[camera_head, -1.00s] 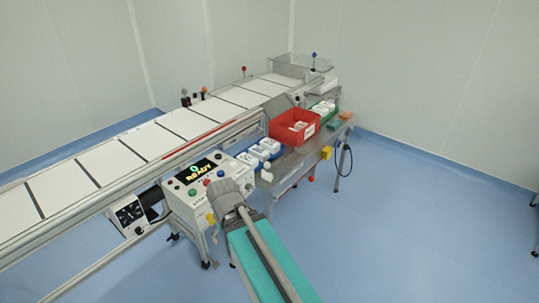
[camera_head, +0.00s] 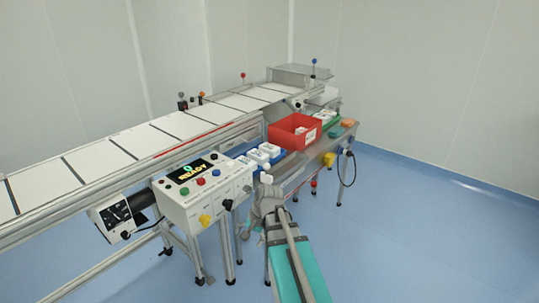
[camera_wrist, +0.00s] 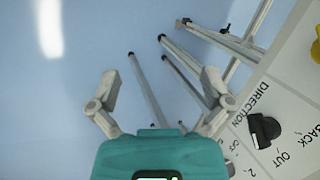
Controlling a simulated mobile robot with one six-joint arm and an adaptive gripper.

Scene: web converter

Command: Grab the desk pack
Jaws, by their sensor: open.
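Several white packs with dark print stand in a blue tray on the steel side table; one white pack (camera_head: 270,149) shows clearly. I cannot tell which is the desk pack. My gripper (camera_wrist: 160,82) is open and empty in the wrist view, its two fingers spread above bare floor and metal legs. In the head view the gripper end (camera_head: 268,196) is in front of the side table's near end, right of the control panel and apart from the packs. No pack shows in the wrist view.
The control panel (camera_head: 203,186) with buttons and a READY screen is close on the left; its face (camera_wrist: 287,110) fills the wrist view's right side. A red bin (camera_head: 290,136) and a green tray (camera_head: 331,118) stand farther along the table. Floor at right is clear.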

